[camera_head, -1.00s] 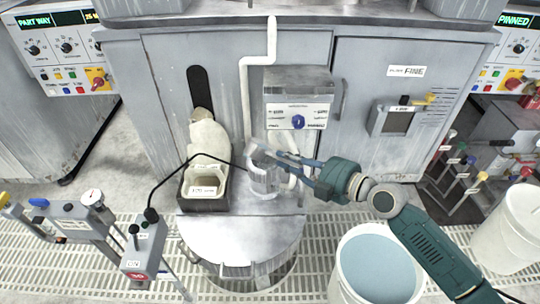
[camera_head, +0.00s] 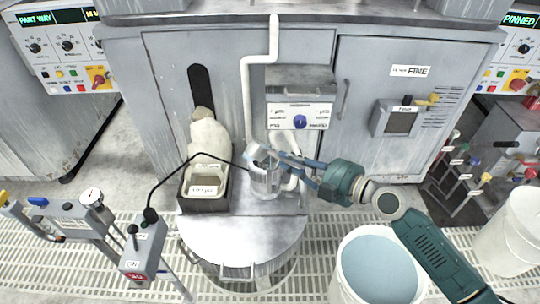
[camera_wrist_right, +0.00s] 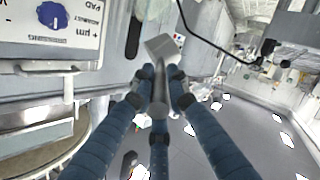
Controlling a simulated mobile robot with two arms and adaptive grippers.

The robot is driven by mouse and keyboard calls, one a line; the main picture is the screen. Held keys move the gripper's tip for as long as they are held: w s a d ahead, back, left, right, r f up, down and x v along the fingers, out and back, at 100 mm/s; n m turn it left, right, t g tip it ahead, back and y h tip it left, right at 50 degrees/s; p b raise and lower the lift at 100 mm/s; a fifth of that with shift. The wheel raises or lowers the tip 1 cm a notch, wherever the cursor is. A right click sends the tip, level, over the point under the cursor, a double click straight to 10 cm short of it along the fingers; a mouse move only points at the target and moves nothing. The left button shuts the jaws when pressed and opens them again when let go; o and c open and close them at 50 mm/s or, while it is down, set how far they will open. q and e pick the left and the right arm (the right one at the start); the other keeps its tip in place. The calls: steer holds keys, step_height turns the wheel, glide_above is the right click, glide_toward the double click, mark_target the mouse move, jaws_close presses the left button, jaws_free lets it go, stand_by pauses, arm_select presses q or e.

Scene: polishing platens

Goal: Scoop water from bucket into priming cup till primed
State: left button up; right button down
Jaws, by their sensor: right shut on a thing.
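The white bucket (camera_head: 336,270) stands at the lower right with blue-grey water (camera_head: 378,266) in it. The clear priming cup (camera_head: 265,186) stands on the metal ledge in front of the cabinet. My right gripper (camera_head: 288,161) reaches in from the right and is shut on the handle of a small grey scoop (camera_head: 256,152). The scoop is over the cup's upper rim and looks tilted; whether it touches the rim or holds water is unclear. In the right wrist view, the fingers (camera_wrist_right: 158,92) close around the handle, with the scoop head (camera_wrist_right: 164,46) beyond. My left gripper is out of view.
Another white bucket (camera_head: 508,232) is at far right.

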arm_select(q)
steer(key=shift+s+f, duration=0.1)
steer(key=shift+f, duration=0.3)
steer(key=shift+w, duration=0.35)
arm_select(e)
steer(key=shift+w+d+m, duration=0.1)
steer(key=shift+d+m, duration=0.05)
steer(key=shift+m, duration=0.15)
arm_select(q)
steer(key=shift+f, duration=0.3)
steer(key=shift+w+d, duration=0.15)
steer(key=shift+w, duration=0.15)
arm_select(e)
steer(key=shift+d+m, duration=0.1)
steer(key=shift+m, duration=0.2)
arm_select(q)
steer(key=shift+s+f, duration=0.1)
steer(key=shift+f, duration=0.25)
arm_select(e)
steer(key=shift+w, duration=0.1)
